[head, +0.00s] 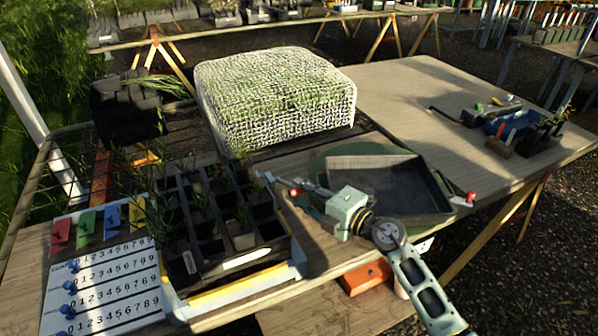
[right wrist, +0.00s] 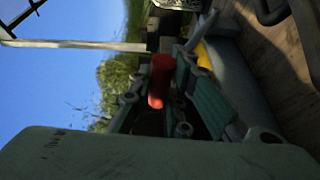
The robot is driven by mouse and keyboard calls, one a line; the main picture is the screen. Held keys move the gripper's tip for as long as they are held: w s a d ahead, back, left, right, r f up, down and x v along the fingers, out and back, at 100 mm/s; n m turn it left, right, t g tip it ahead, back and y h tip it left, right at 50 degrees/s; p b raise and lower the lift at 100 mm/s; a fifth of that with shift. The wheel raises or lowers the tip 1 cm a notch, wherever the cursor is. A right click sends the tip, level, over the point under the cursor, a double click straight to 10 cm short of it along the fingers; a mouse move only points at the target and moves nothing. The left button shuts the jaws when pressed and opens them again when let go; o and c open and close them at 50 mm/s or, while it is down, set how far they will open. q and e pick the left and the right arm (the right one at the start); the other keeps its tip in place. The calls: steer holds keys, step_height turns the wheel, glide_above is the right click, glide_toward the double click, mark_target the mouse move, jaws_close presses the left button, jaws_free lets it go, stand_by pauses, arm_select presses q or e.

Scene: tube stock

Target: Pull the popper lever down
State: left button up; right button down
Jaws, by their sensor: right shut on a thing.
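My right gripper (head: 308,192) comes in from the lower right and reaches to the right side of the black cell tray (head: 238,262). Its fingers are shut on the red lever handle (head: 294,192). In the right wrist view the red handle (right wrist: 160,80) shows as a short cylinder between the green fingers. The tray sits in a popper frame with a yellow front strip (head: 232,292). How the lever joins the frame is hard to make out. My left gripper is not in view.
A dark shallow tray (head: 385,180) lies just behind my right wrist. A net-covered block (head: 275,95) stands behind the cell tray. A number board (head: 105,290) and coloured tags are at the left. Tools lie at the far right; the wooden table (head: 420,90) between is mostly clear.

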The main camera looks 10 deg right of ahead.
steer(key=shift+s+d+f, duration=0.1)
steer(key=shift+s+f, duration=0.2)
steer(key=shift+f, duration=0.4)
steer(key=shift+s+d+f, duration=0.1)
steer(key=shift+s+f, duration=0.2)
steer(key=shift+f, duration=0.4)
steer(key=c, duration=1.9)
jaws_free()
steer(key=shift+r, duration=0.1)
steer(key=v, duration=1.2)
